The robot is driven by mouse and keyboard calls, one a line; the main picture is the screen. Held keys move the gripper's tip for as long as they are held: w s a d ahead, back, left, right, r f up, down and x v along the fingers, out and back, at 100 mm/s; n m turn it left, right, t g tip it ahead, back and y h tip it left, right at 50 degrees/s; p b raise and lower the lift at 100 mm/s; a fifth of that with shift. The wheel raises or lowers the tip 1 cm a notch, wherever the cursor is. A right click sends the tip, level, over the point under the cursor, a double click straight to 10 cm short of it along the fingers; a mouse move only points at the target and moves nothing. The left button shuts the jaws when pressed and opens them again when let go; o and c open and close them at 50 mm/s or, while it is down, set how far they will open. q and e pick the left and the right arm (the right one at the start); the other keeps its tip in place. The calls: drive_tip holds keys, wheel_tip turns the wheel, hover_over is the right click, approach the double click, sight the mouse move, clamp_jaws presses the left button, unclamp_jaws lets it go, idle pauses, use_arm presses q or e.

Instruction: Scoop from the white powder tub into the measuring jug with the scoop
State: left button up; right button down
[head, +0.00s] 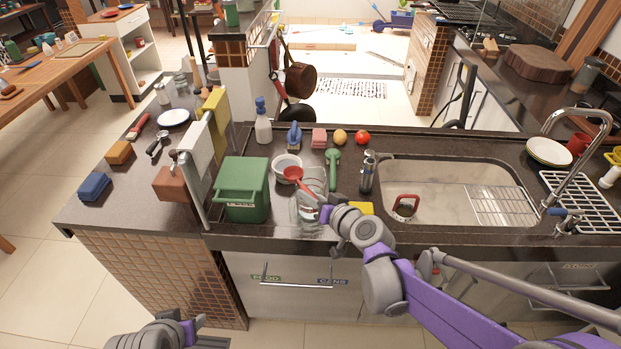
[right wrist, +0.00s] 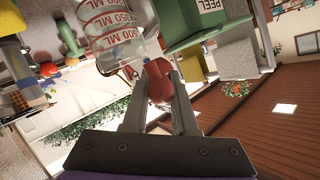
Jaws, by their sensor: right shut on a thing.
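The white powder tub (head: 279,170) is a round white bowl on the counter, right of the green bin. The red scoop (head: 293,174) has its bowl at the tub's front right edge in the head view; whether it touches the rim or holds powder I cannot tell. My right gripper (head: 325,212) is shut on the scoop's handle, which shows red between the fingers in the right wrist view (right wrist: 158,84). The clear measuring jug (head: 307,214) stands just in front of the tub, partly behind scoop and gripper; its red markings show in the wrist view (right wrist: 118,28). My left gripper (head: 190,330) is low at the bottom left, apart from everything.
The green bin (head: 240,190) stands close on the left. A green utensil (head: 332,168), a dark grinder (head: 367,172) and a yellow sponge (head: 361,208) are close on the right, before the sink (head: 450,215). A spray bottle (head: 263,122), potato and tomato (head: 362,137) stand behind.

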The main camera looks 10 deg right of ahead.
drive_tip(key=shift+w+r, duration=0.15)
drive_tip(key=shift+r, duration=0.45)
wheel_tip(320, 180, up, 2)
drive_tip(key=shift+r, duration=0.45)
drive_tip(key=shift+s+f, duration=0.1)
drive_tip(key=shift+s, duration=0.1)
